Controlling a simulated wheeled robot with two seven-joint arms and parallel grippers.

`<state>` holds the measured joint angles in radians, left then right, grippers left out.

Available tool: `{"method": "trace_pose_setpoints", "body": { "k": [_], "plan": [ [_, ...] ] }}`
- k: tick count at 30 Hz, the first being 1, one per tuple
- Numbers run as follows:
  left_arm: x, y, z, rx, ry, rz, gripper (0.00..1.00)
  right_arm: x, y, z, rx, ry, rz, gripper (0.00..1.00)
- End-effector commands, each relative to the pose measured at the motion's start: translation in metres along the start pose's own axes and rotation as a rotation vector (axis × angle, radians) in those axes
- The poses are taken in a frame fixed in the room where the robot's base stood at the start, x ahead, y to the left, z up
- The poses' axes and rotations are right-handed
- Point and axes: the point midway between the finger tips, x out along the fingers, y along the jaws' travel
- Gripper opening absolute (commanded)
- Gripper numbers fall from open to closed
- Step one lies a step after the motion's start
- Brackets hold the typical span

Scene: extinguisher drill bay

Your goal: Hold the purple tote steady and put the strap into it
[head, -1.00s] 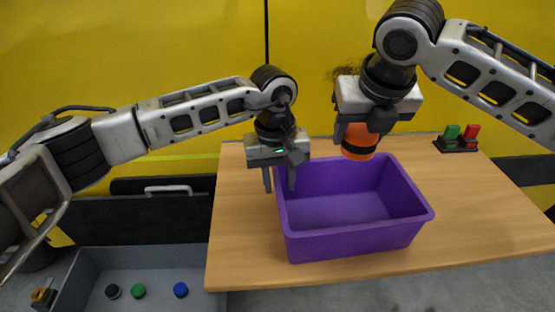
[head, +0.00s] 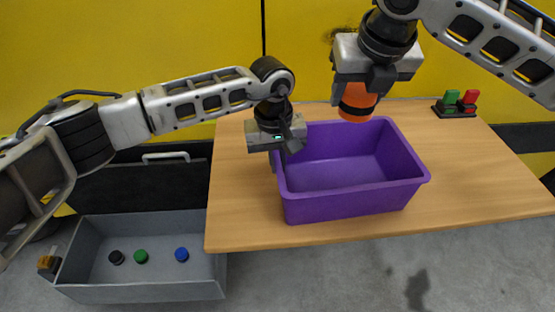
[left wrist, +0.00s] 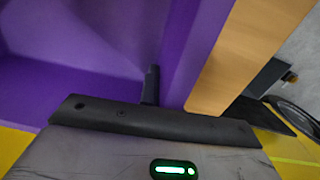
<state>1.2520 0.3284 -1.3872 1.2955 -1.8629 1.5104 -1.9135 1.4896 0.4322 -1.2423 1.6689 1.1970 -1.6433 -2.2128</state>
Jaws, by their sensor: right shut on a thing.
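The purple tote (head: 352,203) stands upright and empty on the wooden table; its inside also fills the left of the left wrist view (left wrist: 80,50). My left gripper (head: 281,160) is down at the tote's left wall. One finger shows outside the wall in the head view, and a dark finger shows on the inner side in the left wrist view. Whether the jaws press on the wall is not clear. My right gripper (head: 360,84) is shut on the strap (head: 357,98), an orange roll with a black band, held above the tote's back rim.
A small black stand (head: 455,110) with green and red pieces is at the table's back right. A grey tray (head: 140,294) with black, green and blue round pieces lies low at the left. The table (head: 235,220) is clear around the tote.

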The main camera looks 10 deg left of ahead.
Motion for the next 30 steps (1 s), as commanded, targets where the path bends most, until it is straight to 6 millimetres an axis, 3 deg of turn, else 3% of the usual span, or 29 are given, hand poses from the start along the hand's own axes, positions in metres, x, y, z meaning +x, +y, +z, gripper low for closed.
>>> {"method": "trace_pose_setpoints", "body": {
  "k": [30],
  "plan": [
    [-0.001,0.0,0.0,0.0,0.001,0.002,0.0,0.061,0.0,-0.025,0.001,0.001,0.0,0.23]
  ]
}}
